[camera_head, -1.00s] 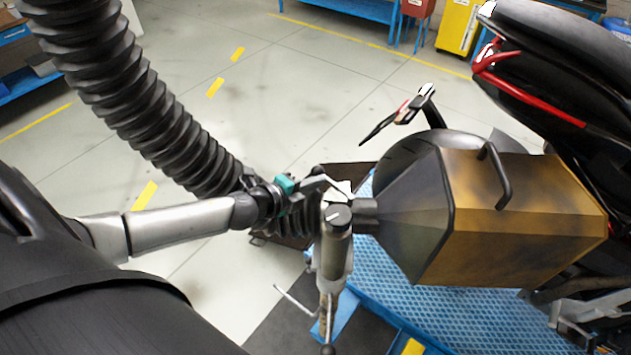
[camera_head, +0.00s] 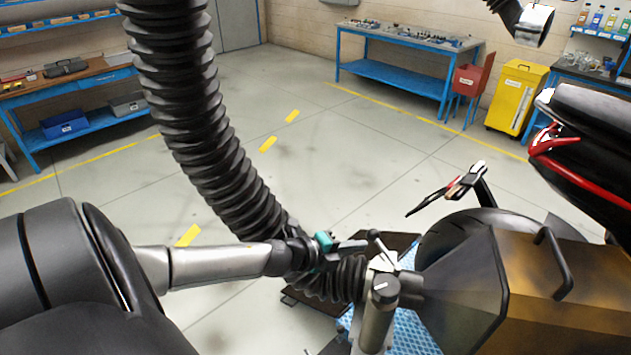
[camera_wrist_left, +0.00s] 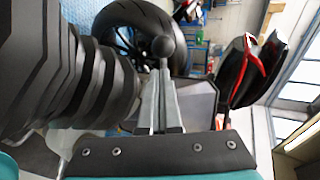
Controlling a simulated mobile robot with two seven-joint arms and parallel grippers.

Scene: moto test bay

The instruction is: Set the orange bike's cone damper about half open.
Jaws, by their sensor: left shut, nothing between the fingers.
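The orange bike's cone (camera_head: 470,290), a dark funnel on an orange-brown box, stands at the lower right behind the rear tyre. Its narrow neck meets the black ribbed hose at a pale fitting. A short lever (camera_head: 384,247) with a dark knob rises there; I take it as the damper handle. My left gripper (camera_head: 358,245) is just left of this lever, shut and empty. In the left wrist view its closed fingers (camera_wrist_left: 156,105) point at a black ball knob (camera_wrist_left: 164,46). I cannot tell whether they touch it. The damper's plate is hidden. My right gripper is out of view.
The large ribbed hose (camera_head: 205,130) hangs close beside my left gripper. A grey upright cylinder (camera_head: 378,315) with a white-marked cap stands in front of the neck. A blue workbench (camera_head: 400,75) and yellow cabinet (camera_head: 516,95) are far back. The middle floor is clear.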

